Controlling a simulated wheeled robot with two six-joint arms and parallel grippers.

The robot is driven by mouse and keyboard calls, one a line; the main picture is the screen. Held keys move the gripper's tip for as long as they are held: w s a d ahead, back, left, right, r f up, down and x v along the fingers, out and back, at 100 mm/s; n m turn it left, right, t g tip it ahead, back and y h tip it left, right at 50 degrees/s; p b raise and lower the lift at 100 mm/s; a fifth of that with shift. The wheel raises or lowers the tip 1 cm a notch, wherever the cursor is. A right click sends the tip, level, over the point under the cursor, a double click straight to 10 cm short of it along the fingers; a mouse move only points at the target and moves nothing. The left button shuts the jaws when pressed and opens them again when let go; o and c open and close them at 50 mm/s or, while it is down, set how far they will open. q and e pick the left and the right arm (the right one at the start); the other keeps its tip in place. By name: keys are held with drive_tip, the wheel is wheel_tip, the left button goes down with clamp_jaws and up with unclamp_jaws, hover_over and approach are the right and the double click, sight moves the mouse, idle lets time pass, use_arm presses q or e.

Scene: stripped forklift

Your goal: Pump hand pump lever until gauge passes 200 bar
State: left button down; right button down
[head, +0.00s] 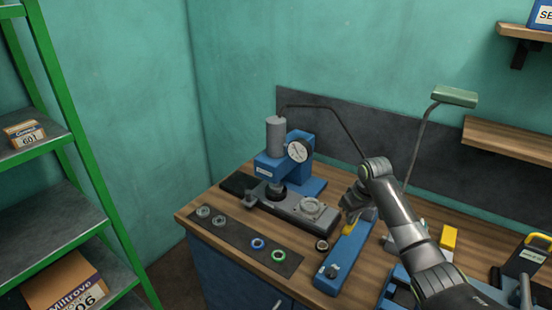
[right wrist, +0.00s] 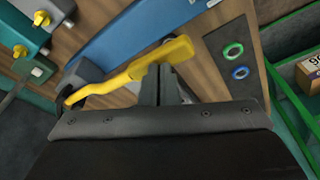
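The hand pump (head: 345,255) is a long blue body on the workbench, and it also shows in the right wrist view (right wrist: 125,35). Its yellow lever (right wrist: 145,72) crosses the right wrist view just over my right gripper's fingertips. In the head view only a bit of yellow lever shows beside my right gripper (head: 354,204). My left gripper is out of view.
A dark strip (head: 235,232) with several rings lies at the bench's front left. A grey fixture (head: 300,208) stands under the press. A yellow block (head: 448,238) and a green lamp (head: 454,96) are at the right. Green shelving (head: 92,187) stands at the left.

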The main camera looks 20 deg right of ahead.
drive_tip(key=x, duration=0.2)
drive_tip(key=p+x, duration=0.1)
drive_tip(key=shift+s+d+f, duration=0.1)
drive_tip(key=shift+s+f, duration=0.1)
drive_tip(key=shift+f, duration=0.2)
drive_tip(key=shift+w+v, duration=0.25)
drive_tip(key=shift+v, duration=1)
drive_tip(key=shift+w+v, duration=0.25)
drive_tip(key=shift+v, duration=1)
drive_tip(key=shift+r, duration=0.1)
